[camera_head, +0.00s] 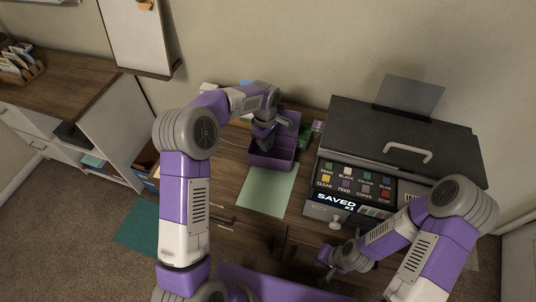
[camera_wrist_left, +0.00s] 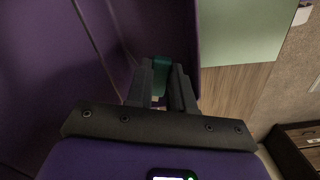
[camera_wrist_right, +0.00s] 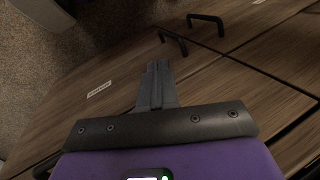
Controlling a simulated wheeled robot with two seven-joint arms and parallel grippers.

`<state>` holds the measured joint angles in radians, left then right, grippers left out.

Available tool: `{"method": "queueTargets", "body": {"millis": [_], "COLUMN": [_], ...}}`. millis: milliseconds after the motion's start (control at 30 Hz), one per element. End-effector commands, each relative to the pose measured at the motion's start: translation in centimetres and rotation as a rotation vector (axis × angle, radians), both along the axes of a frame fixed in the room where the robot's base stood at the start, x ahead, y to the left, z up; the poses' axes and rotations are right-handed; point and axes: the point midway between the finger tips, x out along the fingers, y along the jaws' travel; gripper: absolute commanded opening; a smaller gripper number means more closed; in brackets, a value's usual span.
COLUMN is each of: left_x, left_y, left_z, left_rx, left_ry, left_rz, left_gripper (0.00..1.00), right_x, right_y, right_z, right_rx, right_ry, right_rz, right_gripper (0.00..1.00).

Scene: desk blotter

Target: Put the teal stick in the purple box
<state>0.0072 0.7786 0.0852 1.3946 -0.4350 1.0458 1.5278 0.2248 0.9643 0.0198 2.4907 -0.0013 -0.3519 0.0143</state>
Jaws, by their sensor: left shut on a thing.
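The purple box (camera_head: 272,162) stands open on the desk behind the pale green blotter sheet. My left gripper (camera_head: 264,136) reaches down into the box's opening. In the left wrist view, my left gripper (camera_wrist_left: 161,88) is shut on the teal stick (camera_wrist_left: 161,66), and the purple box walls (camera_wrist_left: 45,75) are close around it. Most of the stick is hidden by the fingers. In the head view I cannot make the stick out. My right gripper (camera_wrist_right: 156,83) is shut and empty, in front of the wooden drawer fronts.
The pale green sheet (camera_head: 273,190) lies in front of the box. A large dark printer (camera_head: 400,145) with a lit "SAVED" panel stands to the right. Green items (camera_head: 317,131) sit between box and printer. A wooden cabinet (camera_head: 75,95) stands at the left.

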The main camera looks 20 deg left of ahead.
Motion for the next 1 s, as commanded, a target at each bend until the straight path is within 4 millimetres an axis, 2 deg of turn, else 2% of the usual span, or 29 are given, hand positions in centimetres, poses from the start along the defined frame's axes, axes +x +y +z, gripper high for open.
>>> {"method": "queueTargets", "body": {"millis": [33, 167, 400, 767, 800, 967, 1000], "left_x": [0.0, 0.0, 0.0, 0.0, 0.0, 0.0, 0.0], "left_y": [0.0, -0.1, -0.1, -0.1, -0.1, 0.0, 0.0], "left_z": [-0.9, -2.0, -5.7, -6.0, -6.1, -6.0, -6.0], "left_rx": [-0.001, -0.002, -0.001, 0.0, 0.0, 0.0, 0.0], "left_ry": [0.001, 0.002, 0.0, -0.001, -0.001, -0.001, -0.001], "left_rz": [-0.001, -0.002, -0.002, -0.003, -0.003, -0.003, -0.003], "left_gripper": [0.0, 0.0, 0.0, 0.0, 0.23, 0.47, 0.47], "right_x": [0.0, 0.0, 0.0, 0.0, 0.0, 0.0, 0.0], "right_y": [0.0, 0.0, 0.0, 0.0, 0.0, 0.0, 0.0], "right_z": [-0.4, -0.7, -2.1, -2.1, -2.2, -2.1, -2.1], "right_rx": [0.0, 0.0, 0.0, 0.0, 0.0, 0.0, 0.0], "right_ry": [0.0, 0.0, 0.0, 0.0, 0.0, 0.0, 0.0], "right_rz": [0.0, 0.0, 0.0, 0.0, 0.0, 0.0, 0.0], "right_gripper": [0.0, 0.0, 0.0, 0.0, 0.0, 0.0, 0.0]}}
